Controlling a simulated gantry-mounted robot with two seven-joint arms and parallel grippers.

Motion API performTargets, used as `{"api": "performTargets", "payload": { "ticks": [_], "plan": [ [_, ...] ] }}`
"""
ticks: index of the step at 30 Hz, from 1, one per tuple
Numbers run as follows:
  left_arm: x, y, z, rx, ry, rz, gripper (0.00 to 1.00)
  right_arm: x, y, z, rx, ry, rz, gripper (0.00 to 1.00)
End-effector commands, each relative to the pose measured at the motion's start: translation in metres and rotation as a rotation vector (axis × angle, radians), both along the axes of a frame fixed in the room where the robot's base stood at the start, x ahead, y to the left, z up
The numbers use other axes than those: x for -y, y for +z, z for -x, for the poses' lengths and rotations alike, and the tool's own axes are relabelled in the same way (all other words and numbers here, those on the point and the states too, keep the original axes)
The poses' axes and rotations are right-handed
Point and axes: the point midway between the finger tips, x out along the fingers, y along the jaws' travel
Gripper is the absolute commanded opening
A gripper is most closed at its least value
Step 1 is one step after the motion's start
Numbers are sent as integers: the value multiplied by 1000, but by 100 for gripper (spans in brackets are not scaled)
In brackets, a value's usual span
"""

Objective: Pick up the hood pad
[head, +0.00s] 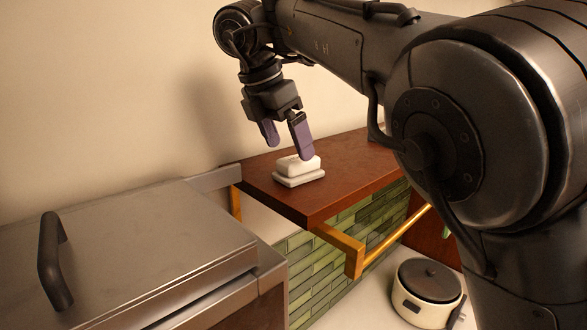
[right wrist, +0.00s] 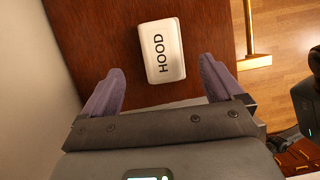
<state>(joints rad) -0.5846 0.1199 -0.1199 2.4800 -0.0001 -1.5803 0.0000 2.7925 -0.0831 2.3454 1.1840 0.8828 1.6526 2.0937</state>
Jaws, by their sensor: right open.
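The hood pad (right wrist: 160,50) is a white block with rounded edges and the word HOOD on its top. In the head view the white pad (head: 298,164) sits on a pale holder (head: 299,178) on the brown wooden shelf. My right gripper (head: 287,146) is open above the pad, its purple fingers pointing down and apart from it. In the right wrist view the open fingers (right wrist: 160,88) stand to either side of the pad's near end, with nothing between them. My left gripper is not in view.
The wooden shelf (head: 350,160) has a brass rail (head: 395,235) along its front. A steel dishwasher (head: 150,240) with a dark handle (head: 52,260) stands at the left. A cream pot (head: 428,292) sits lower right. The wall (head: 100,90) is close behind the shelf.

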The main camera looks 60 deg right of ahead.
Motion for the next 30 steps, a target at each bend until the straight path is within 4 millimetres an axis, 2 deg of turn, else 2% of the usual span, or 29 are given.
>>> {"api": "performTargets", "payload": {
  "ticks": [15, 26, 27, 30],
  "plan": [
    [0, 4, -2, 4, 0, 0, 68, 22, -39, 13, -5, -2, 2, 94],
    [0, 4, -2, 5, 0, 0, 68, 24, -44, 14, -1, 0, 0, 94],
    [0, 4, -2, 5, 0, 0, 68, 24, -44, 14, -1, 0, 0, 92],
    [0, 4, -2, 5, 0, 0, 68, 24, -44, 14, -1, 0, 0, 77]
  ]
}}
